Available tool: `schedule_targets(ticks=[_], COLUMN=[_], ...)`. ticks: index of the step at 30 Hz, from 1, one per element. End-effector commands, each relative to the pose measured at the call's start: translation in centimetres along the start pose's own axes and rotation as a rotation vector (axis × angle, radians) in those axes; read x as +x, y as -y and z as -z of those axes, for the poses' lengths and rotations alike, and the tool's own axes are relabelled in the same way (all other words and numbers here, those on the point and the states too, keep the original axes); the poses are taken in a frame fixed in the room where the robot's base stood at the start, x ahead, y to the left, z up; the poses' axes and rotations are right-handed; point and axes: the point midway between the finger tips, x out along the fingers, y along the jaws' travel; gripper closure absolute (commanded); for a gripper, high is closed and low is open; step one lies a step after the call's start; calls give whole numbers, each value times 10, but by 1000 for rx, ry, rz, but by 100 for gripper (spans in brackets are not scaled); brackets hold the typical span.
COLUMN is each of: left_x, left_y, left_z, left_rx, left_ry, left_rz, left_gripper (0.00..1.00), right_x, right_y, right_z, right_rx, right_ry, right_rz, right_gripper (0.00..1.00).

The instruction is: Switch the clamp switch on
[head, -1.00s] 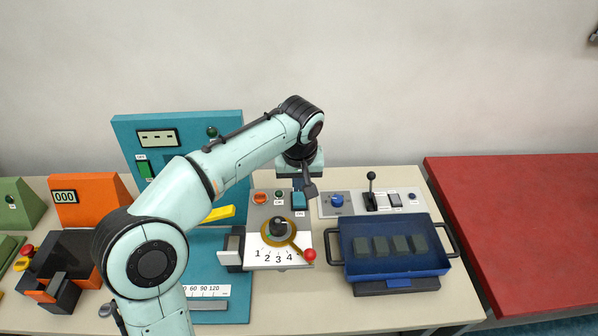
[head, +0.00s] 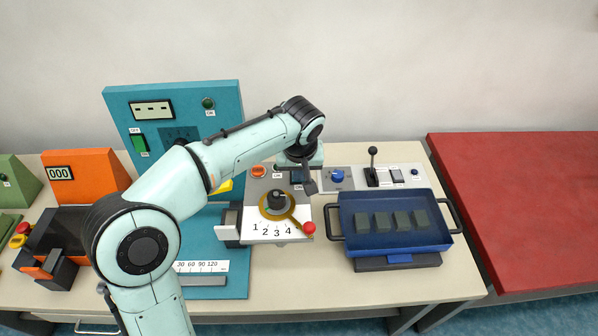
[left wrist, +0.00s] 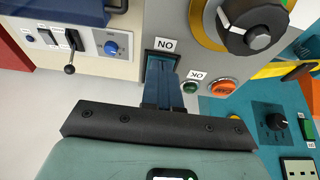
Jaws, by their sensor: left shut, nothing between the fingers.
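In the left wrist view the switch (left wrist: 162,60) sits in a dark frame next to the upside-down ON label. My left gripper's fingers (left wrist: 165,92) are together and empty, reaching over the switch. I cannot tell whether they touch it, nor which way the rocker is tilted. My right gripper is not in view.
The dial (head: 277,200) with a red-knobbed lever is just in front. An orange button (left wrist: 222,87) and a green one (left wrist: 190,87) are beside the switch. A black lever (head: 372,165) and a blue tray (head: 391,243) with dark blocks stand to the right.

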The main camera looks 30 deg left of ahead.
Motion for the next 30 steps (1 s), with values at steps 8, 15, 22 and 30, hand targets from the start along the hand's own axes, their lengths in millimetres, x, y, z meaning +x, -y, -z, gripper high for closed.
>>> schedule_targets(ticks=[8, 15, 22, 30], left_x=[1, -9, -14, -15], left_y=[1, 1, 1, 1], left_z=[0, 3, 4, 5], left_rx=[-1, 0, 0, 0], left_ry=[7, 6, 7, 7], left_rz=[2, 2, 3, 3], left_gripper=[100, 100, 100, 100], right_x=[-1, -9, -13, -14], right_y=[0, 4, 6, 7], right_z=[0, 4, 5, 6], right_rx=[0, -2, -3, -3], right_ry=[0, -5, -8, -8], right_rz=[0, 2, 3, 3], right_gripper=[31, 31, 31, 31])
